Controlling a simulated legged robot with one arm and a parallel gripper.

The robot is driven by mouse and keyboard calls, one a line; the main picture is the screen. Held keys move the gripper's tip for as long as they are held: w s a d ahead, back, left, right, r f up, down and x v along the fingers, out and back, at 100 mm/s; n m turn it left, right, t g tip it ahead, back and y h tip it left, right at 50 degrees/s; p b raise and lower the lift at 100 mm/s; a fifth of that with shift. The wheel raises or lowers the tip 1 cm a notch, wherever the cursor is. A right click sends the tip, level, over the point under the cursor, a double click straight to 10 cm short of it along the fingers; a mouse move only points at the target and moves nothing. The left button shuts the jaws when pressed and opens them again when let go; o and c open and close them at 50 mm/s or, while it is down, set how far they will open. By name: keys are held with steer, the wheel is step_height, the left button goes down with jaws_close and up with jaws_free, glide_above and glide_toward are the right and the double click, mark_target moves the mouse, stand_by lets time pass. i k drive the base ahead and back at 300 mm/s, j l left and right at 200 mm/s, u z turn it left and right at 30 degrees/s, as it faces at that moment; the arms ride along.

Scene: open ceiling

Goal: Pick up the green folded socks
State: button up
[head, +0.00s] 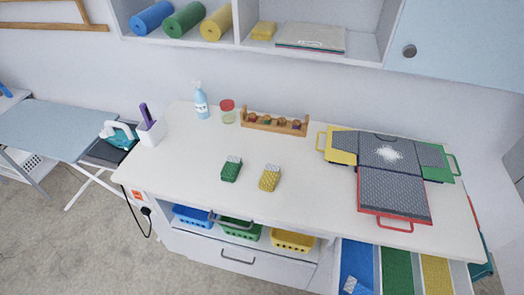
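The green folded socks (231,169) lie on the white countertop (195,165), left of its middle. They are a small dark green bundle with a pale grey upper end. A similar yellow folded bundle (269,178) lies just to their right, with a small gap between. My gripper is not in the head view, so its state does not show.
A white holder (150,131), a spray bottle (201,102), a red-lidded jar (227,111) and a wooden rack (275,123) stand behind the socks. Grey boards with coloured handles (393,187) cover the right side. An ironing board (45,127) is at left. Counter around the socks is clear.

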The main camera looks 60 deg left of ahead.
mark_target(229, 172)
steer(key=u, duration=2.5)
steer(key=i+j+z, duration=0.2)
steer(key=j, duration=0.5)
steer(key=i+j+z, duration=0.25)
steer(key=j, duration=0.5)
steer(key=i+j+z, duration=0.2)
steer(key=j, duration=0.55)
steer(key=i+j+z, duration=0.25)
steer(key=j, duration=0.6)
steer(key=j+z, duration=0.2)
steer(key=j, duration=0.55)
